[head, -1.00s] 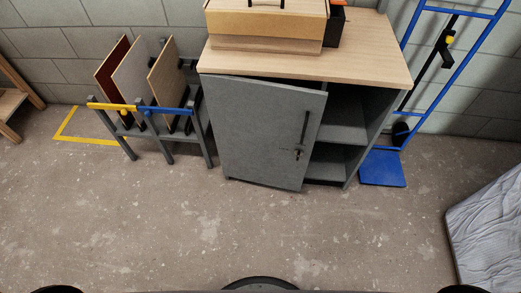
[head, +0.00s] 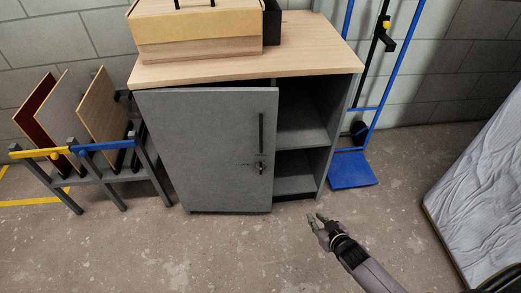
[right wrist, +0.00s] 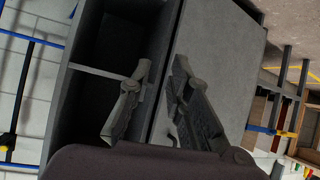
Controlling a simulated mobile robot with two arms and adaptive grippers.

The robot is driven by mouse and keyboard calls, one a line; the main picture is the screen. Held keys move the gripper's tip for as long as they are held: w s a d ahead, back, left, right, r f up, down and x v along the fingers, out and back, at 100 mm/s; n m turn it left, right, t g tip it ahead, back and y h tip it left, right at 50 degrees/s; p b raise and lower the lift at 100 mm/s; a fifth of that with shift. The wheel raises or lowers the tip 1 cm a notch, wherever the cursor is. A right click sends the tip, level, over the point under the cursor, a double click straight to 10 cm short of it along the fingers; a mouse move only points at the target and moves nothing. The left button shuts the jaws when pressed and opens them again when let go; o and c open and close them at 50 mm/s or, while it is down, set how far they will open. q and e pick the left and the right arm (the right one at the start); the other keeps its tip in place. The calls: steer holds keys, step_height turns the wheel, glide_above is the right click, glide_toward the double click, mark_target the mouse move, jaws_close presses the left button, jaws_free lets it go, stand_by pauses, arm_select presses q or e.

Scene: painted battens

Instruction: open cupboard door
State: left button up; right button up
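The grey cupboard door (head: 215,150) stands ajar, hinged at its left side. A dark vertical handle (head: 261,133) is near its right edge, with keys (head: 261,167) hanging just below. The cupboard (head: 332,130) shows open shelves to the right of the door. My right gripper (head: 316,219) is low in front of the shelf opening, right of the door and apart from it. In the right wrist view my right gripper (right wrist: 160,72) has its two fingers spread with nothing between them, facing the dark interior and the door (right wrist: 220,60). My left gripper is not in view.
A wooden box (head: 200,35) stands on the cupboard top (head: 300,50). A rack with panels (head: 100,172) is close on the left. A blue hand truck (head: 352,170) stands at the right, and a mattress (head: 480,180) farther right. The floor in front is clear.

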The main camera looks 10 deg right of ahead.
steer(key=w+a+r+t+y+b, duration=0.1)
steer(key=w+a+r+t+b, duration=0.15)
steer(key=r, duration=0.25)
steer(key=w+a+r+t+y+b, duration=0.1)
steer(key=w+r+b, duration=0.25)
steer(key=r, duration=0.25)
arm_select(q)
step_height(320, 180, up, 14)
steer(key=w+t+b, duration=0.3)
arm_select(e)
step_height(320, 180, up, 10)
steer(key=n+t+y+b, duration=0.2)
steer(key=y+b, duration=0.1)
glide_above(261, 150)
steer(key=shift+w+f+b, duration=0.1)
steer(key=shift+w+b, duration=0.2)
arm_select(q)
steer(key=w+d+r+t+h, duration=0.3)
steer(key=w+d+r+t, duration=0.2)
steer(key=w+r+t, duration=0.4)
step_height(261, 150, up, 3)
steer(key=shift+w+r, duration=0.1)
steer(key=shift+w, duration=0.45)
arm_select(e)
steer(key=shift+d, duration=0.1)
jaws_close()
